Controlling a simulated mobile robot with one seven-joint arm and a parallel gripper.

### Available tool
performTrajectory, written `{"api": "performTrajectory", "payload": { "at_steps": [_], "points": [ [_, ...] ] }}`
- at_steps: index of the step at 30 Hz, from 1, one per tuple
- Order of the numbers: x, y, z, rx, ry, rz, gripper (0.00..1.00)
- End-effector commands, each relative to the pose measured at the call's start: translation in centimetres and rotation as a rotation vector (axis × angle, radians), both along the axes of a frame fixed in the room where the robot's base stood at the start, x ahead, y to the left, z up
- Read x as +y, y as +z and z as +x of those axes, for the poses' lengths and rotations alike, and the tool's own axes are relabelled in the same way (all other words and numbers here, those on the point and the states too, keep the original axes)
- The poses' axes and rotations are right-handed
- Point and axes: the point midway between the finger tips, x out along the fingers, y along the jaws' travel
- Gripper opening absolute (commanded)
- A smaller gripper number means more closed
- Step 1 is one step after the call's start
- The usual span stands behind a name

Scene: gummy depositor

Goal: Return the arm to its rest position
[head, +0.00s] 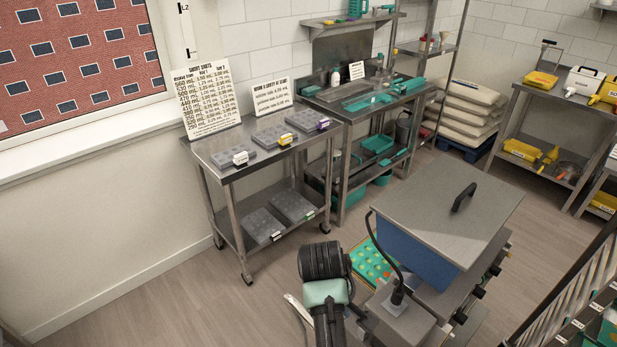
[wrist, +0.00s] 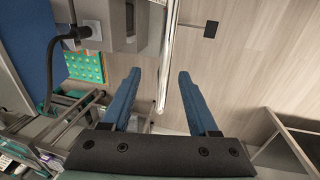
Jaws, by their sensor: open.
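My gripper (wrist: 159,72) shows in the wrist view with its two blue fingers spread apart and nothing between them. Its fingertips point toward the wood floor, and a pale upright bar passes behind the gap. In the head view my arm (head: 325,292) stands at the bottom centre, just left of the depositor; I cannot make out the fingers there. The depositor has a blue hopper (head: 412,254) under a closed grey lid (head: 448,212) with a black handle. A teal tray with orange and yellow pieces (head: 370,262) lies beside it, and also shows in the wrist view (wrist: 85,67).
A steel cart (head: 262,162) with grey moulds and signs stands along the left wall. A bench (head: 365,112) with teal tools is behind it. Shelves with yellow items (head: 560,115) are at the right, and a rack (head: 580,290) is at lower right. Floor at lower left is clear.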

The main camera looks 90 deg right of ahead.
Motion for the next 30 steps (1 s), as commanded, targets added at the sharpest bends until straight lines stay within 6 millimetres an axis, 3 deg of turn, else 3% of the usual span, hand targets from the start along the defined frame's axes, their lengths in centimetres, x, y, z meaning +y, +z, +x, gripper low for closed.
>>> {"api": "performTrajectory", "payload": {
  "at_steps": [22,26,30],
  "points": [
    [0.1,0.5,0.1,0.0,0.0,0.001,0.6],
    [-1.2,2.1,2.9,-0.036,0.039,-0.088,0.6],
    [-3.3,6.6,10.1,-0.151,0.129,-0.3,0.6]
  ]
}}
